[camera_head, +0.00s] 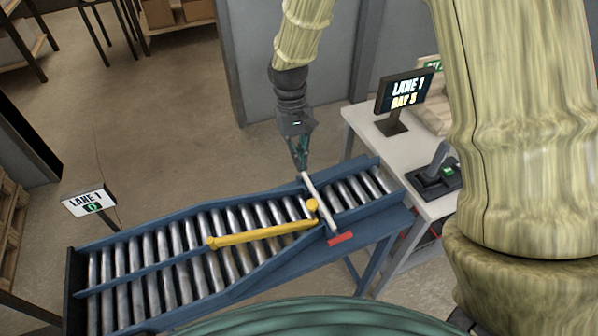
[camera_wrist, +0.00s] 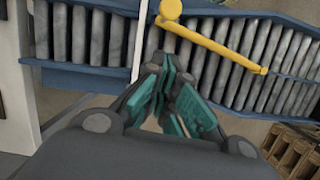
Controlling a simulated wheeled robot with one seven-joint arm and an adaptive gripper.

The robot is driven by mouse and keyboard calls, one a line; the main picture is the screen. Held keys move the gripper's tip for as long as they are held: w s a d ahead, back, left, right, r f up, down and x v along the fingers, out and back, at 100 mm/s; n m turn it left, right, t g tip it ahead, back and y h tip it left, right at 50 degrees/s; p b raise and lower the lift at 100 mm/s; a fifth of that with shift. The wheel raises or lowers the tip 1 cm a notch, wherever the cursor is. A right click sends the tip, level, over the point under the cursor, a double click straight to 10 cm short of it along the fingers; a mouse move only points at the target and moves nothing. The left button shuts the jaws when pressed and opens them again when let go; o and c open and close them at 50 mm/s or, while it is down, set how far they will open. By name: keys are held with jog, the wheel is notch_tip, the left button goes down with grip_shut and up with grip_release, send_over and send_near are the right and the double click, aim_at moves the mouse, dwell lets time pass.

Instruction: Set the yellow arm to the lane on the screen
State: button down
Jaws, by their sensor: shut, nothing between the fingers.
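The yellow arm (camera_head: 262,234) lies over the conveyor rollers. Its round pivot (camera_head: 312,205) is beside a white bar, and its free end is at the tip of the blue lane divider (camera_head: 140,270). The arm also shows in the wrist view (camera_wrist: 215,45), ahead of my fingers. The screen (camera_head: 404,93) reads "LANE 1" with a smaller line below, perhaps "BAY 5". My gripper (camera_head: 302,163) is shut and empty near the conveyor's far side rail, by the white bar's far end. In the wrist view, my fingers (camera_wrist: 172,82) are apart from the yellow arm.
A white bar (camera_head: 320,203) with a red end (camera_head: 341,238) crosses the conveyor. A "LANE 1" sign (camera_head: 89,201) stands at the far-left side. A white table (camera_head: 368,130) holds the screen and a dark device (camera_head: 436,181). Floor beyond the conveyor is clear.

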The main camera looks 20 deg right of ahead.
jog(key=b+v, duration=0.1)
jog(key=v, duration=0.4)
jog(key=shift+a, duration=0.1)
dwell(0.4)
